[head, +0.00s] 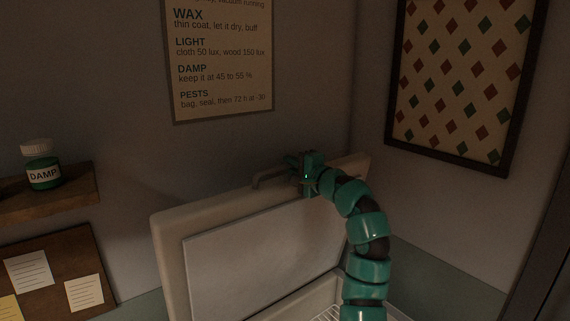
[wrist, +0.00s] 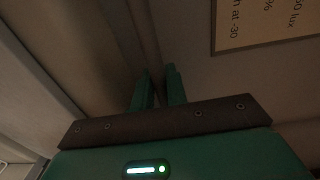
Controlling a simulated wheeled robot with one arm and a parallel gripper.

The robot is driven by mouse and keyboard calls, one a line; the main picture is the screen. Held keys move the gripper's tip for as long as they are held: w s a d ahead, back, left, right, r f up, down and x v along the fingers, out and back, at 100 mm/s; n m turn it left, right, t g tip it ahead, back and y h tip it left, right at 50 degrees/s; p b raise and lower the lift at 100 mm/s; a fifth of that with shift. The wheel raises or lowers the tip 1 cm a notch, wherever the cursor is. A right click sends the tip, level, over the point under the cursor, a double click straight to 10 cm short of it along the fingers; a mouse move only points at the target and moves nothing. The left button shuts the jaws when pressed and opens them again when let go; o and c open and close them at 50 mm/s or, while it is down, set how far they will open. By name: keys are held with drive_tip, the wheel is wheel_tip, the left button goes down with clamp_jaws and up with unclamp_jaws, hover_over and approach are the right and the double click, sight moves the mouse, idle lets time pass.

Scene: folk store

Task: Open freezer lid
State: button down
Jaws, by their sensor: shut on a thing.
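The pale freezer lid (head: 250,252) stands raised and steeply tilted in the head view, its inner panel facing me. A thin lid handle (head: 264,178) shows along its top edge. My green gripper (head: 304,165) is at that top edge, shut on the right part of the handle. The wrist view shows my gripper's two fingers (wrist: 160,90) close together with a narrow gap; what lies between them is too dark to make out. Part of the freezer's open inside with a white wire rack (head: 330,314) shows below the lid.
A wall sign (head: 222,62) hangs behind the lid, and a framed diamond pattern (head: 460,80) hangs at right. At left, a shelf (head: 50,195) holds a green "DAMP" jar (head: 42,170) above a note board (head: 55,262). The lid stands close to the walls.

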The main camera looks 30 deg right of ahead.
drive_tip(key=s+d+f+t+b, duration=0.1)
drive_tip(key=s+f, duration=0.1)
drive_tip(key=s, duration=0.4)
drive_tip(key=s+f+t+b, duration=0.1)
drive_tip(key=s+b, duration=0.1)
drive_tip(key=s, duration=0.4)
drive_tip(key=shift+s+d+f+b, duration=0.3)
drive_tip(key=shift+s+d+f, duration=0.1)
drive_tip(key=c, duration=1.5)
unclamp_jaws()
drive_tip(key=shift+t, duration=0.3)
drive_tip(key=b+v, duration=0.9)
drive_tip(key=v, duration=0.8)
drive_tip(key=shift+s+d, duration=0.15)
drive_tip(key=shift+s, duration=0.05)
